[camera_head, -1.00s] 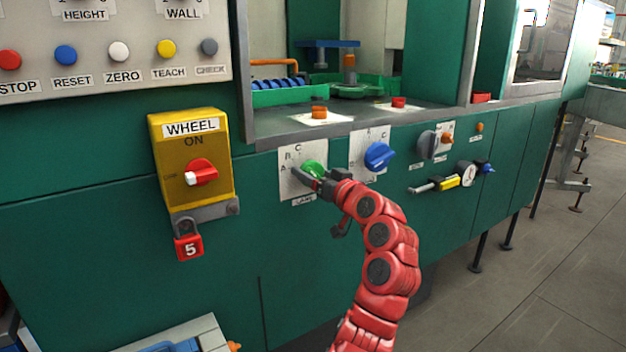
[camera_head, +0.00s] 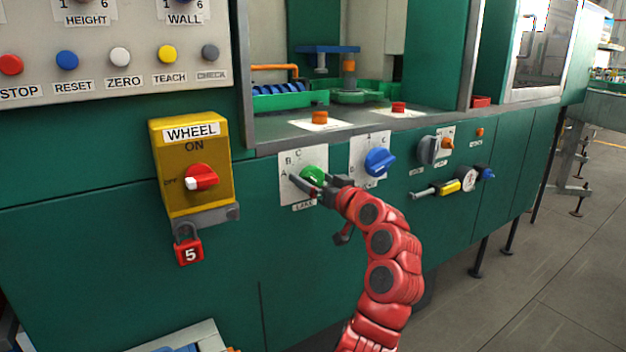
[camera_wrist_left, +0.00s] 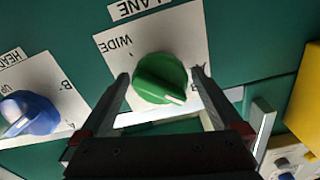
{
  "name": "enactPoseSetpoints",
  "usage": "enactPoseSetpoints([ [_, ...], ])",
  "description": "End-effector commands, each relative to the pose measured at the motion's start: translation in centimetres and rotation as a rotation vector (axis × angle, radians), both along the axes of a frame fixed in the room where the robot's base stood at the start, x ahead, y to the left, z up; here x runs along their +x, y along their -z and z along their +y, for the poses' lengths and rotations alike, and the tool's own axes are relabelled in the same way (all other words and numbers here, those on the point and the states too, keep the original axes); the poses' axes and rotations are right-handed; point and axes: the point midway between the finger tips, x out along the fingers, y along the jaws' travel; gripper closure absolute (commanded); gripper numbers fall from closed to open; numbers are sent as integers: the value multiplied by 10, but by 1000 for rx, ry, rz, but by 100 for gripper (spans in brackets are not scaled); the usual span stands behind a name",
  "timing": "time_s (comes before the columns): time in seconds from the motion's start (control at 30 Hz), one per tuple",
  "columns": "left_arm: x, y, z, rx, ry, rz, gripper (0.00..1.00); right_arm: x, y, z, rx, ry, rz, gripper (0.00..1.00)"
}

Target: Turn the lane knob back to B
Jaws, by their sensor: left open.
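The green lane knob (camera_head: 314,176) sits on a white plate (camera_head: 291,196) lettered A, B and C on the green machine front. In the left wrist view, the knob (camera_wrist_left: 160,78) appears upside down with its white mark toward the lower right. The letter the mark faces is hidden or unreadable. My left gripper (camera_head: 308,183) is at the knob. In the left wrist view, the open fingers (camera_wrist_left: 160,76) stand one on each side of it, with small gaps visible. My right gripper is out of view.
A blue knob (camera_head: 380,161) on its own plate is close on the right. A yellow WHEEL box (camera_head: 189,151) with a red switch and a red padlock (camera_head: 188,251) is on the left.

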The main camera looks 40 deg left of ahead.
Motion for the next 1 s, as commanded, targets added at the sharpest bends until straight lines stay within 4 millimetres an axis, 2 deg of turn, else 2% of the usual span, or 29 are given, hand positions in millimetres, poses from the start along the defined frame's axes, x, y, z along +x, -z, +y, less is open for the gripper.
enactPoseSetpoints([
  [0.17,-11,-4,-31,2,6,-2,0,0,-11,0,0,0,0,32],
  [0.4,-35,-4,-92,3,9,-2,0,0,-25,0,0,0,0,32],
  [0.6,-53,-2,-133,2,6,1,0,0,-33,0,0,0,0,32],
  [0.8,-63,-1,-153,-1,1,0,0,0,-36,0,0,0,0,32],
  [1.0,-65,0,-156,-1,-1,-1,0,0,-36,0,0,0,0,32],
])
